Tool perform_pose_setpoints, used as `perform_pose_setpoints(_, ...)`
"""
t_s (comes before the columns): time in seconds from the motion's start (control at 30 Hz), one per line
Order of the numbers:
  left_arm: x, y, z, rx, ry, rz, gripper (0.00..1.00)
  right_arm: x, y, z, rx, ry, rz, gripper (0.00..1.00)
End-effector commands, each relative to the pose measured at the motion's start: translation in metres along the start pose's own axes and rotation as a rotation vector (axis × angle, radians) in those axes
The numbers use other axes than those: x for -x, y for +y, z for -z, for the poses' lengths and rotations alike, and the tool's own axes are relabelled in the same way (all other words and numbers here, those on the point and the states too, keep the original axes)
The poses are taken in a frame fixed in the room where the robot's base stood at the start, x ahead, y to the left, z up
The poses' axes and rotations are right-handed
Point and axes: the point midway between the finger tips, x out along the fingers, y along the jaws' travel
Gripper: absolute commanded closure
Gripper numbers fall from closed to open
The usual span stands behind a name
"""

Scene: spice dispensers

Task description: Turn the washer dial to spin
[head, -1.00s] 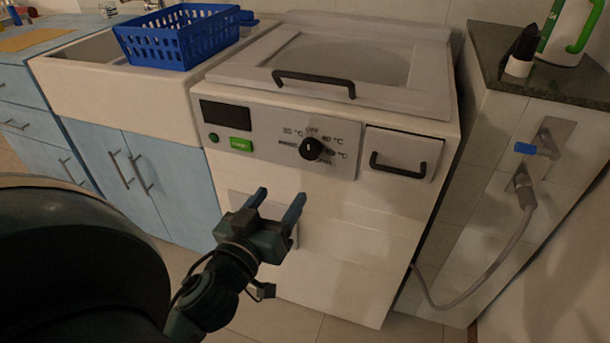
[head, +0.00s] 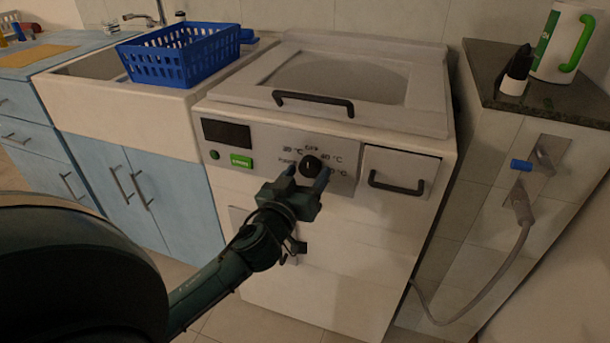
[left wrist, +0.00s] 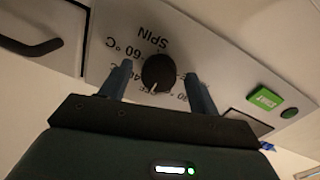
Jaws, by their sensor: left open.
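The washer (head: 360,240) is a white top-loader with a grey control panel. Its round black dial (head: 311,163) is on the panel, and it also shows in the left wrist view (left wrist: 159,72). The dial's white mark points toward OFF, at the top in the head view. The SPIN label (left wrist: 151,36) is on the opposite side, upside down in the left wrist view. My left gripper (head: 306,177) is open in front of the panel, its blue fingers one on each side of the dial. Whether they touch it I cannot tell. My right gripper is not in view.
A green button (head: 241,161) and a dark display (head: 226,132) are left of the dial. A drawer with a black handle (head: 397,186) is close on the right. A blue basket (head: 180,58) sits on the sink at left. A tiled counter with a hose (head: 510,245) stands at right.

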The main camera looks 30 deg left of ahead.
Motion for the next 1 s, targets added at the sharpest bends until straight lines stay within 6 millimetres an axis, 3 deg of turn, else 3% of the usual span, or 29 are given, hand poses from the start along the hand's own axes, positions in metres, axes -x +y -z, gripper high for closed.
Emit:
perform_pose_setpoints(0.23,-0.0006,0.0,-0.0002,0.0,0.0,0.0,0.38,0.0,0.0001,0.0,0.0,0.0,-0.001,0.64)
perform_pose_setpoints(0.77,-0.0002,0.0001,-0.0003,0.0,0.0,0.0,0.82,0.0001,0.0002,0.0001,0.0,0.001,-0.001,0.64)
perform_pose_setpoints(1.0,-0.0002,0.0,0.0002,-0.015,-0.002,0.001,0.83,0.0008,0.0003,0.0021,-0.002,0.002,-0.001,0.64)
